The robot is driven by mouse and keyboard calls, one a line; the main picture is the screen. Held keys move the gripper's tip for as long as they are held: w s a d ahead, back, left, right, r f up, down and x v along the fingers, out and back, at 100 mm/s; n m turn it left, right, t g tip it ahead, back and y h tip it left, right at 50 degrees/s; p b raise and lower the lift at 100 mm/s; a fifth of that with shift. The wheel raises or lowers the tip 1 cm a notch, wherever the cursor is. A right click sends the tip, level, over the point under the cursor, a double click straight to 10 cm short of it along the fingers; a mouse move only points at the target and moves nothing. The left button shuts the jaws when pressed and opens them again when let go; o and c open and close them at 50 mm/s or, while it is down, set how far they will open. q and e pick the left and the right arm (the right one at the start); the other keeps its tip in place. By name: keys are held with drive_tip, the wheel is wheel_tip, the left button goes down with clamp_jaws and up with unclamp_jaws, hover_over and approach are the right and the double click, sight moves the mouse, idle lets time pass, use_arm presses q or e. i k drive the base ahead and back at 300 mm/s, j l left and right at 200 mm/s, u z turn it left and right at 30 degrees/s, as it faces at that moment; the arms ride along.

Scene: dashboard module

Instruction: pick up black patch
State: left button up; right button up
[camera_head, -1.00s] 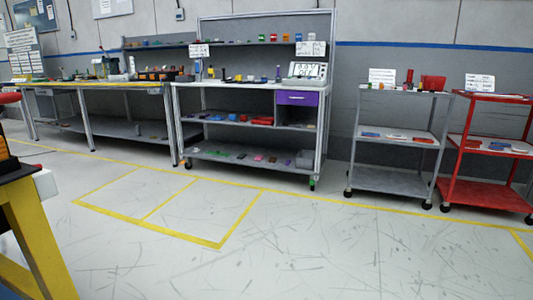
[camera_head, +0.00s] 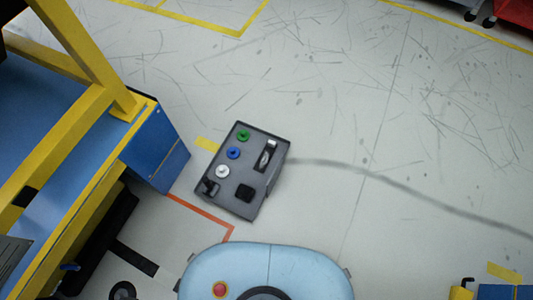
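A dark grey dashboard module (camera_head: 262,203) lies low in the middle of the view, tilted in the picture. A small black square patch (camera_head: 245,193) is on its top face, towards the lower right corner. A green knob (camera_head: 243,135), a blue knob (camera_head: 233,153) and a white knob (camera_head: 222,171) run along its left side. A black part (camera_head: 209,187) sits at the lower left corner, and a slot-like control (camera_head: 265,158) is at the upper right. Neither of my grippers is in view.
A blue and yellow workbench frame (camera_head: 157,148) stands left of the module. My light blue base is just below it. A dark line (camera_head: 400,187), perhaps a cable, runs right from the module. The floor to the right is largely clear.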

sight(264, 158)
drive_tip(key=u, duration=0.3)
drive_tip(key=i+l+u, duration=0.1)
drive_tip(key=l+u, duration=0.2)
drive_tip(key=u, duration=0.15)
drive_tip(key=i+l+u, duration=0.1)
drive_tip(key=l+u, duration=0.6)
drive_tip(key=u, duration=0.2)
drive_tip(key=l, duration=0.65)
